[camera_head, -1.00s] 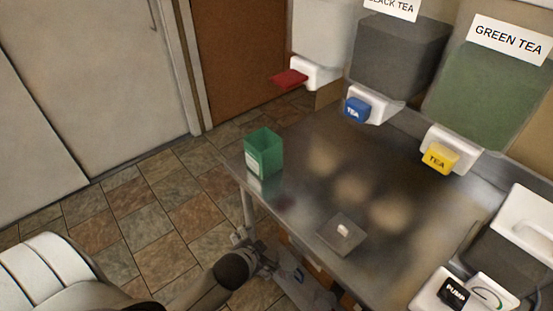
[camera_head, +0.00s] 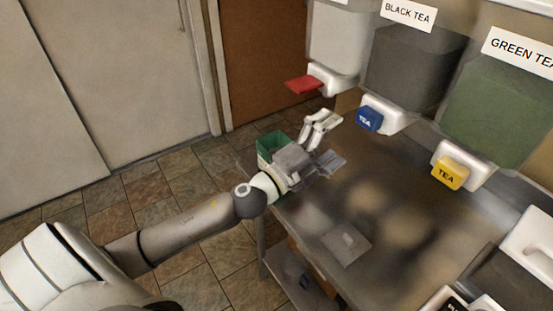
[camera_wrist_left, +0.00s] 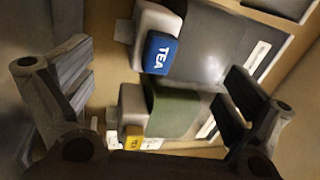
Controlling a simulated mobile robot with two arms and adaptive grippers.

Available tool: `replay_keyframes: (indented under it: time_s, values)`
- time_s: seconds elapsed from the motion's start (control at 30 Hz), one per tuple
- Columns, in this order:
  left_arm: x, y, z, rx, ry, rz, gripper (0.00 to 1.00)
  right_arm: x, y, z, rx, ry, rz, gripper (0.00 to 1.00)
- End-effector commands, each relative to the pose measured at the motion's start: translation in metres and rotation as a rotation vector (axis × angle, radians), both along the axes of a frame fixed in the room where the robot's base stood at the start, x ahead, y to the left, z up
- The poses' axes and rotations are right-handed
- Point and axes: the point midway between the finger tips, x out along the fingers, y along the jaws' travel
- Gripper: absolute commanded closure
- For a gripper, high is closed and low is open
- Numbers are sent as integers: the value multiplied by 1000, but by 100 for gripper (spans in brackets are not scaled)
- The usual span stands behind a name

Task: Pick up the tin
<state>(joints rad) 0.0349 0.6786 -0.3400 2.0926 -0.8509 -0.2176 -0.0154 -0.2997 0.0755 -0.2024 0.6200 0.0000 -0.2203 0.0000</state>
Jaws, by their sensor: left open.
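The tin is a green, open-topped square box (camera_head: 271,147) at the table's far left corner in the head view. My left gripper (camera_head: 330,141) is open, with its two fingers spread, just right of the tin. Its wrist and body hide the tin's lower part, and I cannot tell whether they touch it. The fingers point right, away from the tin. In the left wrist view, the left gripper (camera_wrist_left: 160,88) has nothing between its fingers, and the tin is not seen there. My right gripper is not in view.
Dispensers labelled black tea (camera_head: 405,65) and green tea (camera_head: 500,105) line the back, with red (camera_head: 304,85), blue (camera_head: 369,118) and yellow (camera_head: 450,172) taps jutting forward. A flat grey square lid (camera_head: 346,243) lies on the metal table (camera_head: 415,255). The table's middle is clear.

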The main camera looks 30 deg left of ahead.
Motion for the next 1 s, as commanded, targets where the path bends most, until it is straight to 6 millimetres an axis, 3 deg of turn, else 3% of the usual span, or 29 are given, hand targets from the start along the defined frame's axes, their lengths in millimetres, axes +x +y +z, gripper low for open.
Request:
replay_keyframes:
  time_s: [0.07,0.17,0.27,0.37,0.47,0.67,0.8,0.9,1.0]
  values:
    - [2,-13,13,166,-87,-95,0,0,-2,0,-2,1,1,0]
    - [1,-28,16,380,-168,-214,0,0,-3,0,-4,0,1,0]
    - [0,-32,9,603,-217,-324,0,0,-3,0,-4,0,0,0]
    - [0,-24,-7,829,-232,-421,0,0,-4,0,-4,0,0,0]
    - [2,-2,-25,1056,-211,-504,0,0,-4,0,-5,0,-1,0]
    - [5,84,-55,1484,-57,-622,0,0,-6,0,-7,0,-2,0]
    - [2,151,-60,1694,97,-659,0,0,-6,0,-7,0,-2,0]
    - [-2,185,-59,1781,187,-673,0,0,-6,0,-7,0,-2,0]
    - [-6,205,-58,1827,242,-679,0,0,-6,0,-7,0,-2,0]
